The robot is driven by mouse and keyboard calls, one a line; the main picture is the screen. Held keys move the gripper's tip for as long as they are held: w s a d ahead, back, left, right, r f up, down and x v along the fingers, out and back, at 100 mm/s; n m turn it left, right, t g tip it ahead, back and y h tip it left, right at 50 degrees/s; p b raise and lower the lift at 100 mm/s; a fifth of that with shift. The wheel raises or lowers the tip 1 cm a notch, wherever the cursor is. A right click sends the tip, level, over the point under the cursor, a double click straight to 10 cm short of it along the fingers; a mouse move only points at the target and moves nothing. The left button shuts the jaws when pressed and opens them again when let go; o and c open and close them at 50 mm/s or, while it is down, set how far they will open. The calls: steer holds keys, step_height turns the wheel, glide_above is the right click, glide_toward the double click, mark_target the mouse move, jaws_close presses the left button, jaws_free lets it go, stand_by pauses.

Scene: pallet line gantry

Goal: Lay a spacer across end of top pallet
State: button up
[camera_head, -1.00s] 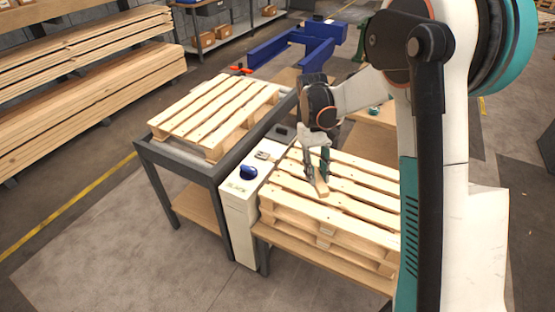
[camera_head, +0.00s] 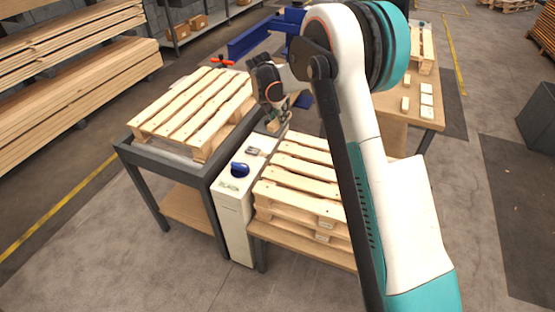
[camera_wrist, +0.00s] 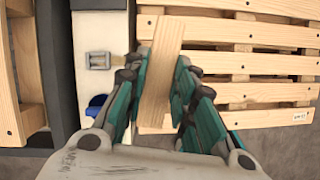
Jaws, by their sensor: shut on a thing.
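My gripper (camera_head: 280,113) is shut on a wooden spacer, a short pale block (camera_wrist: 160,72) gripped between its fingertips in the wrist view. The spacer's end also shows below the fingers in the head view (camera_head: 273,124). The top pallet (camera_head: 295,187) lies on a pallet stack on the low wooden table. My gripper is at the stack's far left corner. In the wrist view, the spacer overlaps the left end of the slatted pallet (camera_wrist: 255,62). I cannot tell how high above the pallet it is. My arm hides the stack's right part.
Another pallet (camera_head: 190,108) lies on a grey-framed table at left. A white control cabinet (camera_head: 233,208) with a blue knob (camera_head: 240,170) stands between the tables. Several small wooden blocks (camera_head: 426,100) lie on the bench at right. A blue frame (camera_head: 250,42) stands behind.

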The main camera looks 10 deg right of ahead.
steer(key=shift+w+a+n+t+y, duration=0.1)
steer(key=shift+w+n+t+y, duration=0.2)
steer(key=shift+w+n, duration=0.65)
steer(key=shift+n, duration=0.25)
step_height(320, 180, down, 20)
steer(key=b, duration=0.6)
steer(key=shift+w+r+b, duration=0.1)
steer(key=shift+b, duration=0.25)
steer(key=shift+f, duration=0.2)
steer(key=o, duration=1)
steer(key=shift+r, duration=0.1)
